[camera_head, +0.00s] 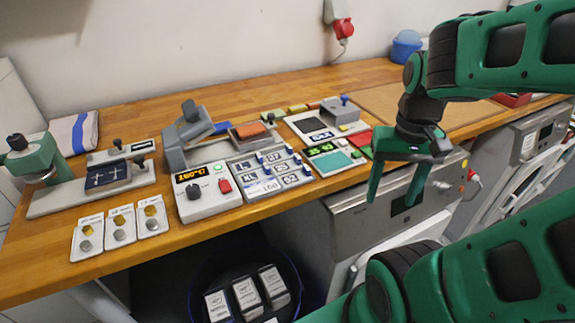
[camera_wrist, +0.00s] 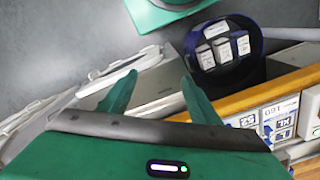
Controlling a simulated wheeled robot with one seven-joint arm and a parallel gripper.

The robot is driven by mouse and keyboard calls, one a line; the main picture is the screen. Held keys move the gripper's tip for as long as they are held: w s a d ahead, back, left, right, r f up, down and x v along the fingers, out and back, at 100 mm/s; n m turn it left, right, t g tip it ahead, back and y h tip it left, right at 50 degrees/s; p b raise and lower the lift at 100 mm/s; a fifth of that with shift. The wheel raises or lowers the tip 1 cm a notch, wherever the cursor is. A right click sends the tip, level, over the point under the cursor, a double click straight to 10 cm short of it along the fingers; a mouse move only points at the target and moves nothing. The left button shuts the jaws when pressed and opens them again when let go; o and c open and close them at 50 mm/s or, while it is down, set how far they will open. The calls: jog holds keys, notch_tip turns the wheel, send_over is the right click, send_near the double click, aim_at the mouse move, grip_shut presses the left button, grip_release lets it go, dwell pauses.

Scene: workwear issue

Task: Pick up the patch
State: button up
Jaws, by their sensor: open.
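No single piece is clearly marked as the patch. An orange-brown flat piece (camera_head: 250,130) lies on a grey block beside the heat press (camera_head: 190,138). A teal flat piece (camera_head: 334,161) lies on the scale-like device with a green display (camera_head: 323,149). A dark blue piece with white marks (camera_head: 106,175) lies on the left press. My gripper (camera_head: 398,190) hangs open and empty in front of the bench's right half, fingers pointing down, right of these pieces and apart from them. In the wrist view my gripper (camera_wrist: 158,83) has nothing between its fingers.
A control box reading 180°C (camera_head: 207,193) and a size-button panel (camera_head: 270,175) stand mid-bench. Three small trays (camera_head: 120,226) lie at the front left. A dark bin with white-labelled packs (camera_wrist: 258,55) stands below the bench. Grey machines (camera_head: 385,208) stand under the bench near my gripper.

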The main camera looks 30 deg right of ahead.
jog(key=c, duration=0.3)
jog(key=shift+w+r+m, duration=0.15)
jog(key=shift+r+m, duration=0.25)
jog(key=shift+r, duration=0.4)
jog(key=c, duration=0.3)
notch_tip(320, 180, up, 6)
jog(key=m, duration=1.1)
send_over(296, 157)
jog(key=shift+f, duration=5.05)
